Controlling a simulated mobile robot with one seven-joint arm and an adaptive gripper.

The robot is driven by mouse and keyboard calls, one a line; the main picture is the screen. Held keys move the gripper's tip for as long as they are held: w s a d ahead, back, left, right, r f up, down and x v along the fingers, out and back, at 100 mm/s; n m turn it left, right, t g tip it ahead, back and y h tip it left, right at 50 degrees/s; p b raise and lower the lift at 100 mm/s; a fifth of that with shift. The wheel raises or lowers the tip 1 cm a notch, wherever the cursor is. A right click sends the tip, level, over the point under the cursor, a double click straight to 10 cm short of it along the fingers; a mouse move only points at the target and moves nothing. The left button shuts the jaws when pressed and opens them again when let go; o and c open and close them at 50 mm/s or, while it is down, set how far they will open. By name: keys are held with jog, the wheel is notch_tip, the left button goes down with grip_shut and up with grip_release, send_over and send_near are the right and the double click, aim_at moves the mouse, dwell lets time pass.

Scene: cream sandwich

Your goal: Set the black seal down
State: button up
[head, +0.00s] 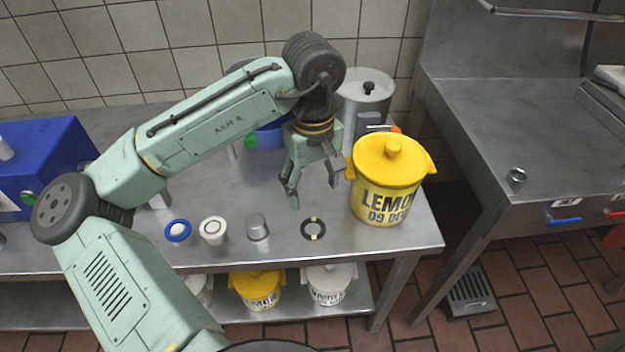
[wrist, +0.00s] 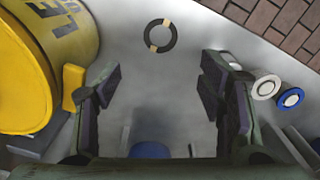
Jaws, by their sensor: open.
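The black seal (head: 313,229) is a flat black ring with two pale marks. It lies on the steel table (head: 400,240) near the front edge, left of the yellow lemon bucket. The seal also shows in the wrist view (wrist: 160,36), at the top centre, beyond my fingertips. My gripper (head: 315,188) is open and empty above the table, behind the seal and apart from it. In the wrist view my gripper's two fingers (wrist: 160,85) are spread wide with bare table between them.
The yellow lemon bucket (head: 386,180) stands close to the right of my gripper. A metal cup (head: 257,227), a white ring-topped piece (head: 213,230) and a blue-rimmed piece (head: 178,231) stand left of the seal. A steel pot (head: 366,95) and a blue box (head: 45,165) stand farther back.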

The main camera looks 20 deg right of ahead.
jog(key=shift+r, duration=0.8)
